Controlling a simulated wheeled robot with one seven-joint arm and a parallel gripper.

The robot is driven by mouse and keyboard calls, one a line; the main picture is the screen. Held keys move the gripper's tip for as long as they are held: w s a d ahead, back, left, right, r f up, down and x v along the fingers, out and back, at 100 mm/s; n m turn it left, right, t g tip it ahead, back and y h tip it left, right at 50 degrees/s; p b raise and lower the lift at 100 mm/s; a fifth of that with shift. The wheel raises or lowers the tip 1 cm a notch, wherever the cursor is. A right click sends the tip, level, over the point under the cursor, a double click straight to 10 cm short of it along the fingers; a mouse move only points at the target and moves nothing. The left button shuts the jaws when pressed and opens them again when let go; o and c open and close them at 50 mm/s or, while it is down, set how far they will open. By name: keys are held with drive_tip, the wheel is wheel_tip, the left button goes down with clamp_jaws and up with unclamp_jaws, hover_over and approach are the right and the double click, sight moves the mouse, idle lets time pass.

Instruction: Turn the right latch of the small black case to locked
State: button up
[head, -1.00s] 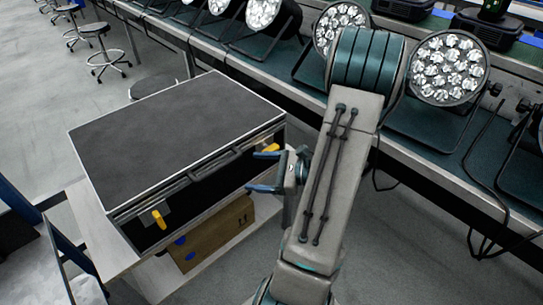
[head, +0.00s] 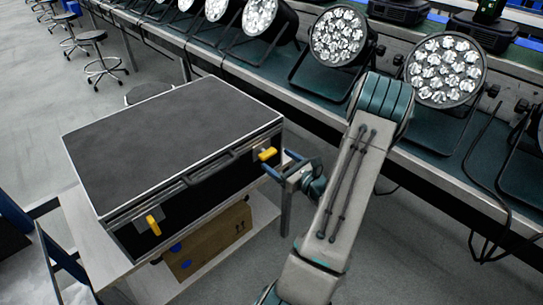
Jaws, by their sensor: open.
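The small black case (head: 165,140) with silver edges lies closed on a light table. Its right latch (head: 267,154) is a yellow handle near the right end of the front face, lying roughly sideways. The left latch (head: 153,225) is also yellow and points mostly down. My gripper (head: 280,164) is open and empty, just right of and slightly below the right latch, its blue fingers pointing toward the case front. A small gap seems to separate the fingers from the latch, but the depth is hard to tell.
A cardboard box (head: 209,242) sits on the shelf under the case. A long bench (head: 290,98) with several par cans (head: 445,68) runs along behind and to the right of my arm. Stools (head: 103,62) stand at the far left.

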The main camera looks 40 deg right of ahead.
sight(271, 155)
drive_tip(key=shift+w+a, duration=0.2)
drive_tip(key=shift+w, duration=1.85)
drive_tip(key=c, duration=1)
